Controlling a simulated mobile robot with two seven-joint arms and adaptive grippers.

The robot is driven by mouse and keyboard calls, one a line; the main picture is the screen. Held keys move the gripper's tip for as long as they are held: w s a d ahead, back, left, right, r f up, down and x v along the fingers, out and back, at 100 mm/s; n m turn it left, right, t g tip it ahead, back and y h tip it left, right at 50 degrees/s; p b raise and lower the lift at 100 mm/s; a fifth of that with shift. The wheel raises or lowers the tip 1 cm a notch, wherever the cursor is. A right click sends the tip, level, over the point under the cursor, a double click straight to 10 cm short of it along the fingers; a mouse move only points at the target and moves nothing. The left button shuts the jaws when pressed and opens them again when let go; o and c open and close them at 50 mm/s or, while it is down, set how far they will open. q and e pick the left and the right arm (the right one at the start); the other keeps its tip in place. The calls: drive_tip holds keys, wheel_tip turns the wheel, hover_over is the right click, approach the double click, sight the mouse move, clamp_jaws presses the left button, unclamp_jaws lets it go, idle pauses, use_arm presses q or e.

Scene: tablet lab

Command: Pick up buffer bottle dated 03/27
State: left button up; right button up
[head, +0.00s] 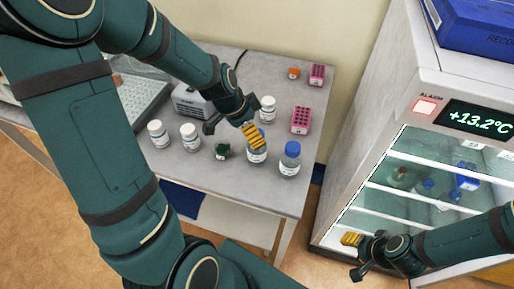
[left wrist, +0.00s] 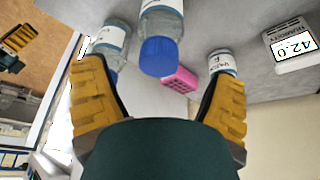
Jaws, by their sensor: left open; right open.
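Two clear bottles with white labels stand on the grey bench. One blue-capped bottle (head: 290,160) stands clear at the front right; the other bottle (head: 256,154) is partly hidden by my left gripper (head: 235,128). The dates on the labels are too small to read. In the left wrist view, a blue-capped bottle (left wrist: 160,50) shows beyond the gap between the open yellow fingers of my left gripper (left wrist: 158,102), and another labelled bottle (left wrist: 111,40) is at the left finger. My left gripper is empty. My right gripper (head: 355,256) is open and empty before the fridge.
White bottles (head: 189,136), a green-capped vial (head: 222,150), pink racks (head: 300,121) and a white block device (head: 190,103) share the bench (head: 262,206). The fridge (head: 362,175) on the right reads +13.2°C, with a lit alarm and bottles inside.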

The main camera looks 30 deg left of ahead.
use_arm(q)
drive_tip(key=x, duration=0.5)
drive_tip(key=shift+w+d, duration=0.15)
drive_tip(key=shift+d, duration=0.05)
clamp_jaws()
